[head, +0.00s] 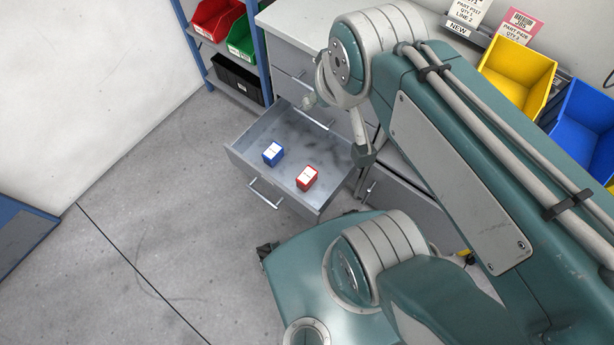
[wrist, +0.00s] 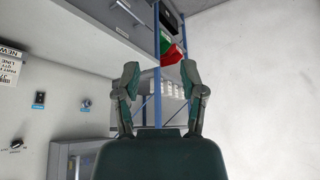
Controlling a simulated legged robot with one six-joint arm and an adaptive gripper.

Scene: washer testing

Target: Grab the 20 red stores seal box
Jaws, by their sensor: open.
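A small red box (head: 307,178) with a white label lies in the open grey drawer (head: 238,160), near its front right. Its label text is too small to read. My gripper (wrist: 160,76) shows in the wrist view with its two fingers spread apart and nothing between them. In the head view the end of my arm is partly hidden behind its own links, above the right side of the drawer and apart from the red box. The wrist view shows neither the box nor the drawer.
A blue box (head: 273,153) lies left of the red box in the drawer. A blue-framed shelf (head: 262,55) holds red (head: 214,18), green (head: 241,38) and black (head: 238,78) bins. Yellow (head: 516,72) and blue (head: 585,118) bins stand at right. Floor left of the drawer is clear.

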